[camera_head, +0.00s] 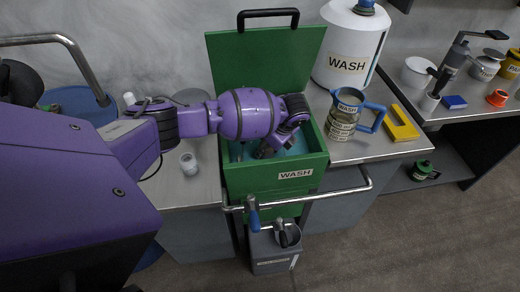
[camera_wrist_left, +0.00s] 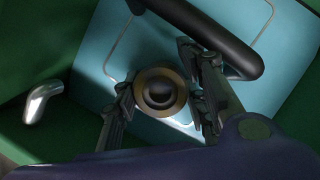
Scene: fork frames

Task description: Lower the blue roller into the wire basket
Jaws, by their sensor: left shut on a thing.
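My left gripper (camera_wrist_left: 162,98) reaches down into the open green wash tank (camera_head: 272,178). Its jaws are shut on a round piece (camera_wrist_left: 159,91) with a brown ring and a dark centre, seen end-on. No blue shows on this piece, so I cannot tell whether it is the blue roller. In the head view the arm and gripper (camera_head: 266,148) hide most of the tank's inside. I cannot make out a wire basket; pale thin lines show on the light blue tank bottom (camera_wrist_left: 95,95). My right gripper is not in view.
The raised green lid (camera_head: 265,65) stands behind the tank. A black bar (camera_wrist_left: 215,38) crosses beside the fingers and a silver spout (camera_wrist_left: 42,100) sits at the tank wall. A jug (camera_head: 343,115) stands on the right bench; a metal rail (camera_head: 335,191) runs along the front.

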